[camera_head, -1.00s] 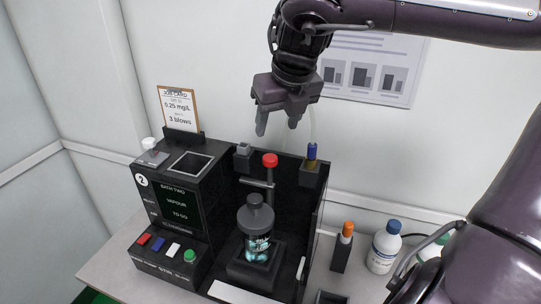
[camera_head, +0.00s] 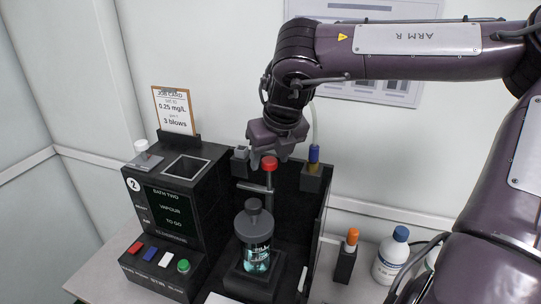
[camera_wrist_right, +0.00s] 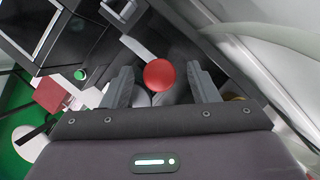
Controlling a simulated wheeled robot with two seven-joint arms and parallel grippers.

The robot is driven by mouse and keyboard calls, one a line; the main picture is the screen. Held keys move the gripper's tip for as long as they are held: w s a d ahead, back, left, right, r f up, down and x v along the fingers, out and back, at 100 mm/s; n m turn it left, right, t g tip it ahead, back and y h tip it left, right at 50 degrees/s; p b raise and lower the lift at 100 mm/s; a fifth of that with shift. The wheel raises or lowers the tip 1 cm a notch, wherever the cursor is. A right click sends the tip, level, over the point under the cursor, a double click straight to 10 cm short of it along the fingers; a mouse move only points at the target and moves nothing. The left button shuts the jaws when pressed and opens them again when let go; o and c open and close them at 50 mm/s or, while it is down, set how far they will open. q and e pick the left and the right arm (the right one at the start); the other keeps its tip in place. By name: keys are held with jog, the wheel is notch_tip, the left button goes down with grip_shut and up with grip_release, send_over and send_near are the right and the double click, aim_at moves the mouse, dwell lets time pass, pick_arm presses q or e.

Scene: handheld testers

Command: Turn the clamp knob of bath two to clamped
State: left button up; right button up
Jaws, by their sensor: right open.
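The red clamp knob (camera_head: 269,162) sits on top of a thin post with a crossbar, at the back of the bath two unit (camera_head: 165,207). A capped bottle (camera_head: 256,243) with teal liquid stands upright on a block in front of the post. My right gripper (camera_head: 268,163) is open at the knob, reaching down from above. In the right wrist view the red knob (camera_wrist_right: 159,75) shows between my two open fingers (camera_wrist_right: 162,86), with a gap on each side. My left gripper is not in view.
A job card (camera_head: 176,110) stands on the unit's back left. A blue-topped part (camera_head: 313,156) sits right of the knob. An orange-capped item (camera_head: 348,250) and a blue-capped bottle (camera_head: 391,257) stand at the right. Coloured buttons (camera_head: 166,259) are front left.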

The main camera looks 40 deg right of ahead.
jog(key=shift+s, duration=0.1)
grip_shut()
dwell(0.3)
